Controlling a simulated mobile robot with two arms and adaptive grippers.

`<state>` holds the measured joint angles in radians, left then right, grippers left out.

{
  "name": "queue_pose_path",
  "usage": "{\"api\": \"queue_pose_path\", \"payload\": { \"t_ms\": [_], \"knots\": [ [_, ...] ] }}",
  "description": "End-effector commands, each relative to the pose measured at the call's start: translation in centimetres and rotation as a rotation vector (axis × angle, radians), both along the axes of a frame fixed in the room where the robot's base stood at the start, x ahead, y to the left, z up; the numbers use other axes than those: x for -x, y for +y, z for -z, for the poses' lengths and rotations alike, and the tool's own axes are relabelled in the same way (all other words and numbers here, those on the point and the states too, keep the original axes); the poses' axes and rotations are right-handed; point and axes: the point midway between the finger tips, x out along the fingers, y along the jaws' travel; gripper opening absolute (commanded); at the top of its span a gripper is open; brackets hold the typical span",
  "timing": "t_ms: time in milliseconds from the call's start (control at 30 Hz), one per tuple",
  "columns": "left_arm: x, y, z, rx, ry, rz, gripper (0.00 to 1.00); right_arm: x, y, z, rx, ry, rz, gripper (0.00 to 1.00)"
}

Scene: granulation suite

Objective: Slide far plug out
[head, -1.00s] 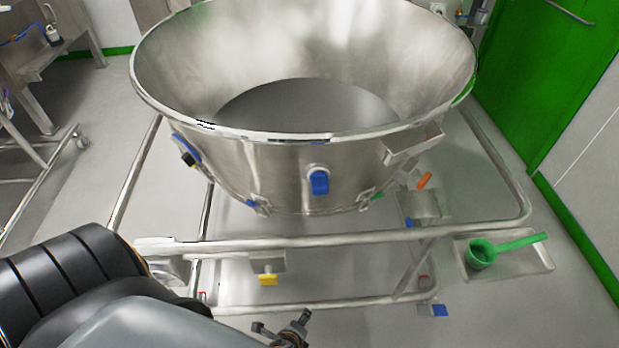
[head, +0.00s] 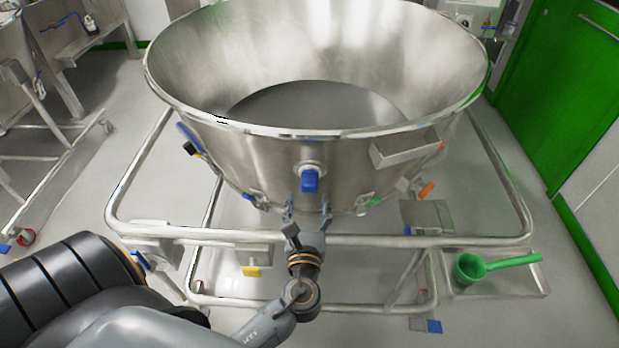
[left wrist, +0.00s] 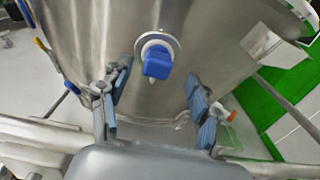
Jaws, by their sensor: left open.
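A blue plug (head: 310,181) sits in a round metal port on the front wall of the large steel bowl (head: 250,160). It also shows in the left wrist view (left wrist: 157,62). My left gripper (head: 307,212) is open and empty just below this plug, its fingers pointing up towards the bowl. In the left wrist view my gripper's (left wrist: 157,96) two blue-padded fingers stand apart, one either side below the plug, not touching it. An orange piece (head: 426,189) sticks out at the bowl's right side. I cannot tell which piece is the far plug. My right gripper is not in view.
A tubular steel frame (head: 470,240) surrounds the bowl, its front rail close to my left gripper. A green scoop (head: 472,267) lies on a tray at the right. A steel box (head: 405,148) juts from the bowl.

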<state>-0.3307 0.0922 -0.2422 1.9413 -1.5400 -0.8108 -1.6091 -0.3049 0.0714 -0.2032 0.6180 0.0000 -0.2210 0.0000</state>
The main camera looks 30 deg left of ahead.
Motion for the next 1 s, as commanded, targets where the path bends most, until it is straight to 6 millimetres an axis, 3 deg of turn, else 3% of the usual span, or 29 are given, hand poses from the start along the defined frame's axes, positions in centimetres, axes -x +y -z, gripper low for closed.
{"api": "queue_pose_path", "payload": {
  "t_ms": [100, 333, 767, 800, 1000],
  "knots": [
    [-2.3, 1.4, -0.2, -0.002, -0.003, 0.000, 0.62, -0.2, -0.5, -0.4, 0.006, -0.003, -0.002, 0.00],
    [-5.3, 3.2, 0.0, -0.001, -0.001, 0.001, 0.62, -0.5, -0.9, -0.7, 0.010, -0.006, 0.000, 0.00],
    [-6.4, 3.9, 0.1, 0.003, 0.001, 0.002, 0.62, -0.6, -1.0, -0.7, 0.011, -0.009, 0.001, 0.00],
    [-6.4, 3.9, 0.1, 0.003, 0.001, 0.002, 0.60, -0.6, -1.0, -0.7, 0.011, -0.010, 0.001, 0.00],
    [-6.3, 3.9, 0.1, 0.003, 0.001, 0.002, 0.19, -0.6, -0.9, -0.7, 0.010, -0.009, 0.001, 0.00]
  ]
}}
